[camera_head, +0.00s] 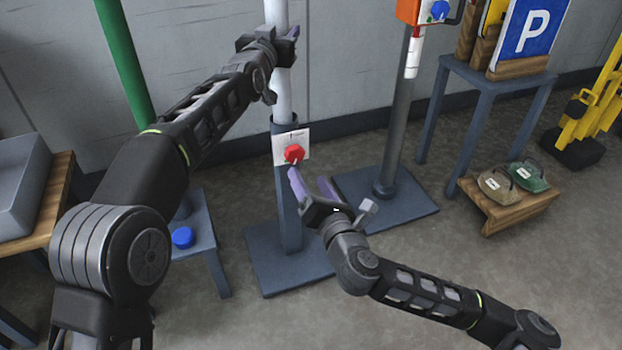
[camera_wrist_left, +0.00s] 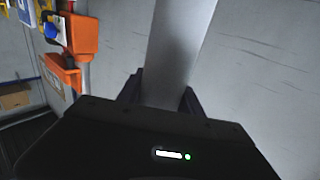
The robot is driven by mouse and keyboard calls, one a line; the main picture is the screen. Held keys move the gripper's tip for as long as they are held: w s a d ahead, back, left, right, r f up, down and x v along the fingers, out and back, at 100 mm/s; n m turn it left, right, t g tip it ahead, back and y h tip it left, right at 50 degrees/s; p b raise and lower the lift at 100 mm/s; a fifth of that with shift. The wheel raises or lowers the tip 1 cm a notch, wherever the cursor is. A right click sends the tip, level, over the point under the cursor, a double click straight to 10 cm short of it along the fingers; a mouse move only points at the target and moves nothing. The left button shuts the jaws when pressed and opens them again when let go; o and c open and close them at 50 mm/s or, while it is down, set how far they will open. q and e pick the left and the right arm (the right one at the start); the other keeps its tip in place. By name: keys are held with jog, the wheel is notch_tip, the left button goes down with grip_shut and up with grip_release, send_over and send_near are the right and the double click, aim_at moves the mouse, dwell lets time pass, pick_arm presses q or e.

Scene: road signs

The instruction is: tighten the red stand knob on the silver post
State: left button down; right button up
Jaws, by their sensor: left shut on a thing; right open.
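The red stand knob (camera_head: 294,153) sits on a white plate (camera_head: 282,160) on the front of the dark blue-grey stand (camera_head: 289,215). The silver post (camera_head: 278,101) rises upright out of the stand's sleeve. My left gripper (camera_head: 287,47) is shut around the post well above the knob. The left wrist view shows the post (camera_wrist_left: 178,50) between its two fingers. My right gripper (camera_head: 311,188) is open and empty. Its purple fingers point up, just below and to the right of the knob, and appear apart from it.
A second stand with a grey pole (camera_head: 400,110) and an orange box (camera_head: 424,12) stands to the right. A blue table (camera_head: 490,85) holds a parking sign (camera_head: 532,30). Two sandbags lie on a low wooden stand (camera_head: 510,207). A green pole (camera_head: 124,62) and a blue knob (camera_head: 183,237) are at left.

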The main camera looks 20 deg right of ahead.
pick_arm(q)
jog(key=c, duration=0.7)
grip_release()
jog(key=shift+s, duration=0.1)
jog(key=shift+s+a+r, duration=0.1)
jog(key=shift+s+a, duration=0.2)
jog(key=shift+s, duration=0.15)
jog(key=v, duration=0.6)
jog(key=shift+s+a, duration=0.15)
jog(key=shift+s, duration=0.1)
